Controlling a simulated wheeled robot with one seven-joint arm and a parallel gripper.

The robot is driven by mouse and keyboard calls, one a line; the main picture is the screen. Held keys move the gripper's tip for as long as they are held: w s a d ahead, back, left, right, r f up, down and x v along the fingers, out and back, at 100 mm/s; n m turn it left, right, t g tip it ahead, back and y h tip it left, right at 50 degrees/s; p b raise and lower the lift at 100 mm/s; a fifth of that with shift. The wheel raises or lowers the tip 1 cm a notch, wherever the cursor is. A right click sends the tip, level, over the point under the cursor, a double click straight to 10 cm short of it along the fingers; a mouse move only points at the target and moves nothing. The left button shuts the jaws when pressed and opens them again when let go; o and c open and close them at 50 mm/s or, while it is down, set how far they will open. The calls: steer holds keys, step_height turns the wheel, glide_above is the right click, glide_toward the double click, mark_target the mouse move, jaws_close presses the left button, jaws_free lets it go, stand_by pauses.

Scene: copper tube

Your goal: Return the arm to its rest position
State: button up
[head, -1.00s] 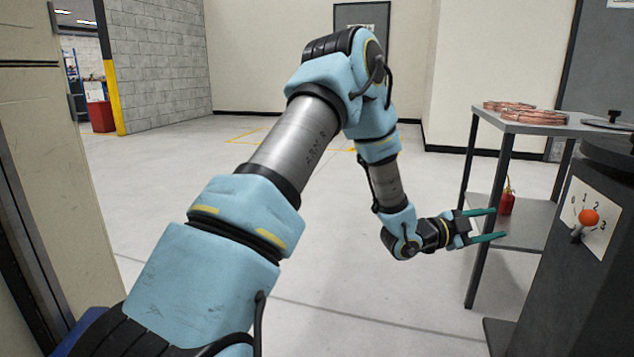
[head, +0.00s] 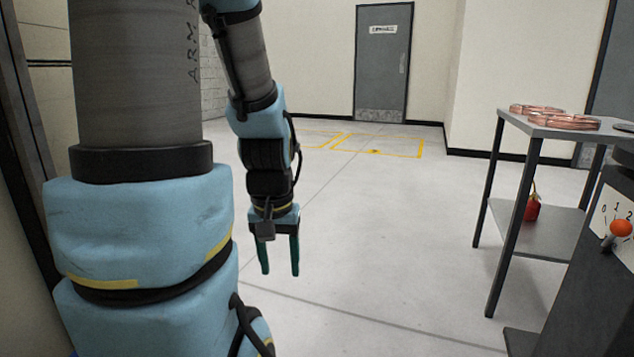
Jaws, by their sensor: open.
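My gripper (head: 279,257) hangs in the middle left of the head view with its two green fingers pointing down. The fingers are apart and nothing is between them. It is over open floor, well to the left of the metal table. My arm rises along the left side of the view, its upper part cut off by the top edge, and the forearm comes down to the gripper.
A dark machine with an orange-knobbed lever (head: 620,228) stands at the right edge. A grey door (head: 383,65) is at the back. The middle floor is clear.

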step_height(320, 180, up, 34)
steer(key=p, duration=3.2)
steer(key=shift+w+f+p, duration=0.15)
steer(key=shift+w+p, duration=0.1)
steer(key=shift+p, duration=0.15)
